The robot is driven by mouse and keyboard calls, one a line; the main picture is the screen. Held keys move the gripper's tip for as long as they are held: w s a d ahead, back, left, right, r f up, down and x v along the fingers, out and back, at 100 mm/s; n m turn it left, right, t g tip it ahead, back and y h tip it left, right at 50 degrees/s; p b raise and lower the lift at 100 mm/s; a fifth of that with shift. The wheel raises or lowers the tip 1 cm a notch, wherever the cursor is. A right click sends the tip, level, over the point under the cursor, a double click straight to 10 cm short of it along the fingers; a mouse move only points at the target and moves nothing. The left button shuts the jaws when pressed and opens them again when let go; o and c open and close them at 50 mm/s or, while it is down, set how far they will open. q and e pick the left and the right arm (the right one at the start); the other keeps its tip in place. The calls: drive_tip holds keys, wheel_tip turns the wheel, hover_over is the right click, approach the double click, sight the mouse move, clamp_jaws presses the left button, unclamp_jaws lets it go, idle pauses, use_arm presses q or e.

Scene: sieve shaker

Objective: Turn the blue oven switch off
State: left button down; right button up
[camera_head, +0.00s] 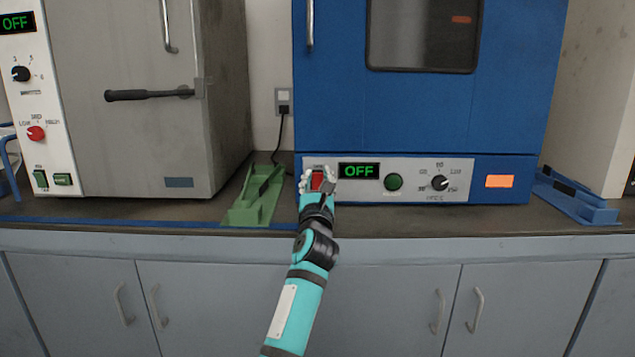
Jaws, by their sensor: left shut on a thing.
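The blue oven (420,110) stands on the counter at centre right. Its grey control panel (415,190) carries a display (358,171) that reads OFF in green. A red switch (317,180) sits at the left end of this panel. My left gripper (318,174) is at the switch, with its fingers on either side of it, and is shut on it. The fingers hide part of the switch, so its tilt cannot be told. My right gripper is not in view.
A grey oven (130,60) stands at the left, its display (16,23) also reading OFF. A green tray-like holder (250,205) lies between the ovens. A blue holder (580,205) lies at the right. The counter's front strip (440,222) is clear.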

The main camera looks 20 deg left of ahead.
use_arm(q)
drive_tip(key=c, duration=1.1)
unclamp_jaws()
drive_tip(key=v, duration=1.2)
